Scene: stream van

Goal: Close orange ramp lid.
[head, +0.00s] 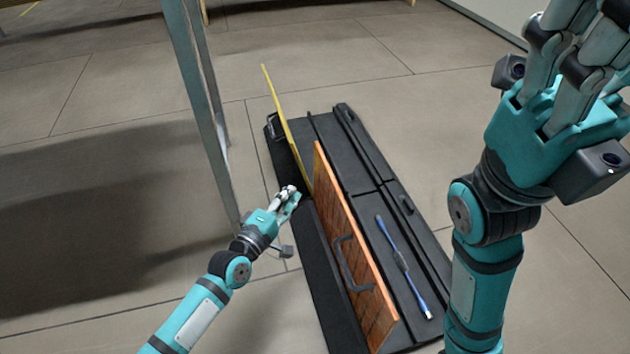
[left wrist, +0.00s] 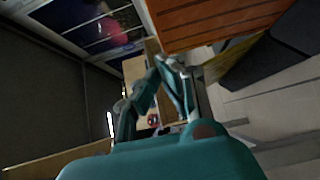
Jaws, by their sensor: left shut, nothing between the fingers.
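The orange ramp lid (head: 345,245) stands upright and open along the middle of a black ramp case in the head view. My left gripper (head: 292,192) is shut and empty, just left of the lid's far end and near the yellow lid's foot. The orange lid also fills the top of the left wrist view (left wrist: 215,18), with the shut fingers below it. My right gripper (head: 585,50) is raised at the upper right in the head view, far from the lid; its fingertips are partly cut off by the frame.
A yellow lid (head: 284,120) stands upright at the case's far left. A blue tool with a dark middle (head: 402,262) lies on the black case (head: 375,150), right of the orange lid. A grey metal post (head: 200,100) stands left of the case. Tiled floor surrounds it.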

